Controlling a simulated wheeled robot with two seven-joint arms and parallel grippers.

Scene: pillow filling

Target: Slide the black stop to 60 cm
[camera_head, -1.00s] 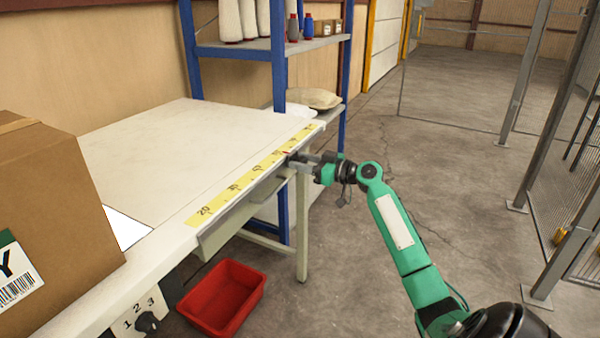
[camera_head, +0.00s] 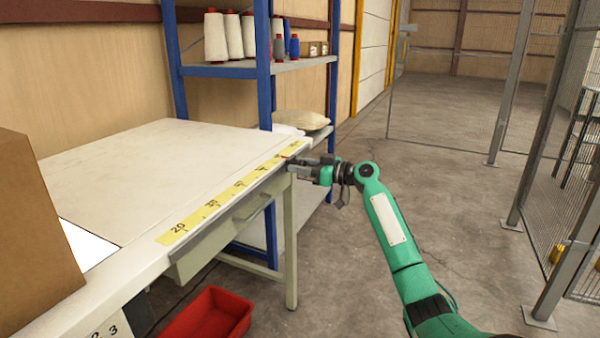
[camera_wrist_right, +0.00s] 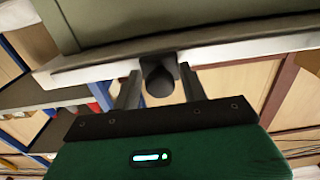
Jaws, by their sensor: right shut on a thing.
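A yellow scale strip (camera_head: 222,198) with black numbers runs along the right edge of the worktable (camera_head: 150,160). The 20 at its near end is readable; the far numbers are too small to read surely. A small red mark (camera_head: 285,157) shows at the strip's far part, by my right gripper (camera_head: 296,161). In the right wrist view the gripper's two fingers are closed around the round black stop (camera_wrist_right: 158,78), under the table edge (camera_wrist_right: 230,48). In the head view the fingers hide the stop. My left gripper is not in view.
A cardboard box (camera_head: 35,230) stands on the table at the left. A red bin (camera_head: 208,318) is on the floor below. A blue shelf (camera_head: 264,90) with thread cones stands behind the table. The floor right of my arm is clear up to a mesh fence (camera_head: 560,150).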

